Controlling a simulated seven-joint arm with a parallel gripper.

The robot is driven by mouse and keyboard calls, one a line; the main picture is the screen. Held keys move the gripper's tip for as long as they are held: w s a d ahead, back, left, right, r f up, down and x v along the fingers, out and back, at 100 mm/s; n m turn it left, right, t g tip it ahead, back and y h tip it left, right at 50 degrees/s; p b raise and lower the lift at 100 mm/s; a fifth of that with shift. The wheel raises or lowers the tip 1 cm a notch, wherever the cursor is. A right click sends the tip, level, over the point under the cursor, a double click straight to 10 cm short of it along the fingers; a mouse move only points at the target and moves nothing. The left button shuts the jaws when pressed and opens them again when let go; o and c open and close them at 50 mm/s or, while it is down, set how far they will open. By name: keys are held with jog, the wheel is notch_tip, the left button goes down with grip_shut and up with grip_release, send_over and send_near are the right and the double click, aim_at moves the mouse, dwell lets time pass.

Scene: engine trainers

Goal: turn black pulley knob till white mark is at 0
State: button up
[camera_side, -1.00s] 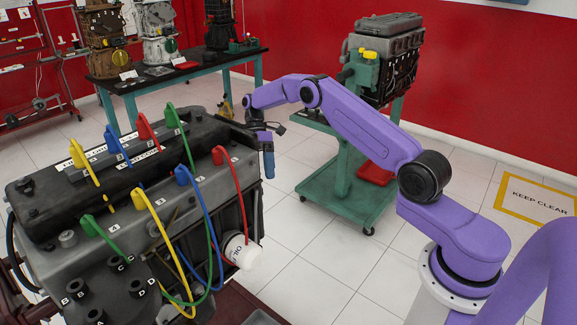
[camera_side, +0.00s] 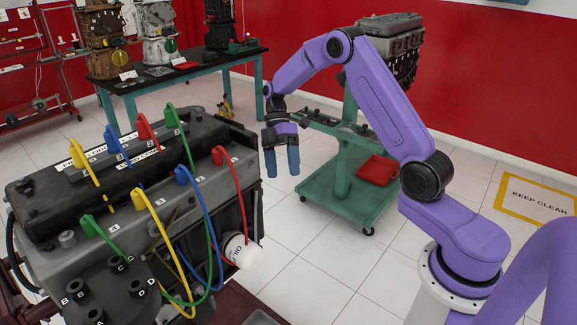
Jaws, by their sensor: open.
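The engine trainer (camera_side: 60,225) fills the lower left, with red, yellow, blue and green leads plugged along its top. No black pulley knob, white mark or 0 can be made out; the engine's far right end is turned away from this camera. My gripper (camera_side: 282,165) hangs in the air to the right of that end, fingers pointing down. Its two blue fingers are apart with nothing between them. It is clear of the engine and touches nothing.
A white oil filter (camera_side: 242,251) sticks out of the engine's near right side, below the red lead. A green wheeled stand (camera_side: 345,200) with another engine (camera_side: 400,50) is behind my arm. A bench (camera_side: 180,78) stands at the back.

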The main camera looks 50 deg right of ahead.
jog(key=shift+s+r, duration=0.25)
jog(key=shift+s, duration=0.3)
jog(key=shift+s+r, duration=0.25)
jog(key=shift+s, duration=0.3)
